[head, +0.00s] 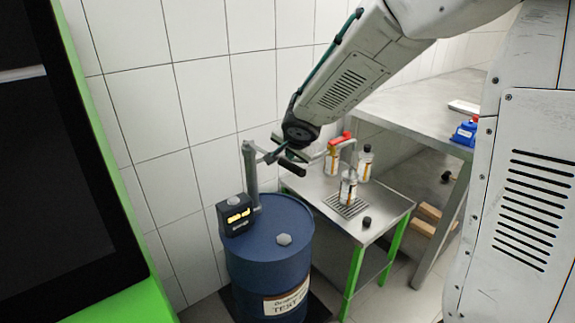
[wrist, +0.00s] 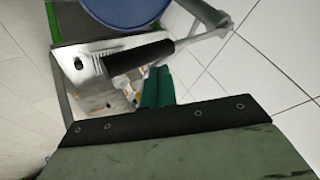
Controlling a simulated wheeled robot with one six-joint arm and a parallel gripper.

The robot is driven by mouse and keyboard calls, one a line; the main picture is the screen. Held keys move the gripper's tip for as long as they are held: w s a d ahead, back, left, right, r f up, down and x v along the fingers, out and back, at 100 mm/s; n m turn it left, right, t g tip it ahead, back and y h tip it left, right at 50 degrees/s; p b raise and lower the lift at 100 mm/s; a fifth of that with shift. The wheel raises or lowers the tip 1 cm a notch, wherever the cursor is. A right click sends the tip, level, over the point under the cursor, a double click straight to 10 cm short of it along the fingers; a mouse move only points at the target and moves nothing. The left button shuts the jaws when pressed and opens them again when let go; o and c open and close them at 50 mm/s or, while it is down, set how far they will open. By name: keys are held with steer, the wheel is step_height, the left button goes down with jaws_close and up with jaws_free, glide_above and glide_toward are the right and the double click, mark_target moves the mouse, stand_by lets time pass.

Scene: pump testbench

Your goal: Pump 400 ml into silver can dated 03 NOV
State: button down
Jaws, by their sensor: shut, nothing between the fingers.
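The blue drum (head: 268,245) carries a hand pump (head: 251,170) with a black-gripped lever handle (head: 290,167). A dark counter box (head: 236,214) with lit yellow digits, too small to read, sits at the drum's left edge. A can (head: 348,190) with a white-and-orange label stands upright on the drip grate under the spout.
A larger bench (head: 420,110) at right carries a blue item (head: 465,132). Tiled walls close in behind the drum.

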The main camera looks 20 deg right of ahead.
steer(key=shift+r, duration=0.25)
steer(key=shift+w+a+r, duration=0.1)
steer(key=shift+w+r, duration=0.05)
steer(key=shift+r, duration=1.15)
steer(key=shift+w+r, duration=0.1)
steer(key=shift+r, duration=1.15)
